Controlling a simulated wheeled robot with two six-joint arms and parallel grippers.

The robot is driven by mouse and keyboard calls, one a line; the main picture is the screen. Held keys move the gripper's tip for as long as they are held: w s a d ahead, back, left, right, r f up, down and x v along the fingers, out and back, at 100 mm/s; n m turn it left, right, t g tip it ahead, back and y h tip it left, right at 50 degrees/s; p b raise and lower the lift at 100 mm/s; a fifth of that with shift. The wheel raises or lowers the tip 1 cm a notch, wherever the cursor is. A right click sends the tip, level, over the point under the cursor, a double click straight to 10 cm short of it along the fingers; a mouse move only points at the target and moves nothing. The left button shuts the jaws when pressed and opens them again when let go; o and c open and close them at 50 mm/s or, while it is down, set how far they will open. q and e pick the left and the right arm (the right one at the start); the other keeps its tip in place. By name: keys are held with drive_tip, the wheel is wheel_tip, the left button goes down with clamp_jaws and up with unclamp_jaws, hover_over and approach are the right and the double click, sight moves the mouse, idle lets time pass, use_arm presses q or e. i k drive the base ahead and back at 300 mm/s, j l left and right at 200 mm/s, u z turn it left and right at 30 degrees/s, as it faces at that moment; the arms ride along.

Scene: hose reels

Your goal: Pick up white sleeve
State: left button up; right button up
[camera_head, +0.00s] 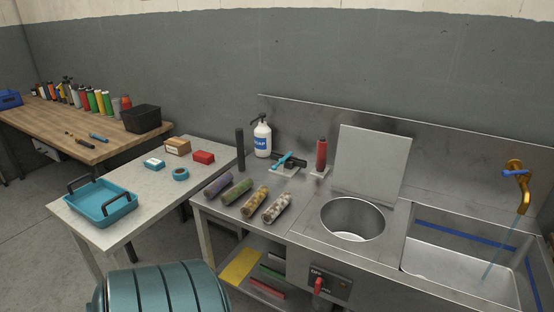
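The white sleeve (277,207) is a mottled whitish, dirty roll lying on the steel counter. It is the rightmost of a row of similar rolls, left of the round basin. A yellowish sleeve (255,201) lies just left of it, then a green sleeve (236,192) and a purple-grey sleeve (218,185). All lie at a slant, roughly parallel, with small gaps. Neither of my grippers is in view.
The round basin (351,219) with an upright lid (371,163) is right of the sleeves. Behind stand a soap bottle (262,139), a blue-handled valve (286,161) and a red cylinder (321,154). A teal ribbed drum (165,290) is at the front left.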

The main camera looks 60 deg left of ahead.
sight(279, 205)
drive_tip(key=u, duration=1.9)
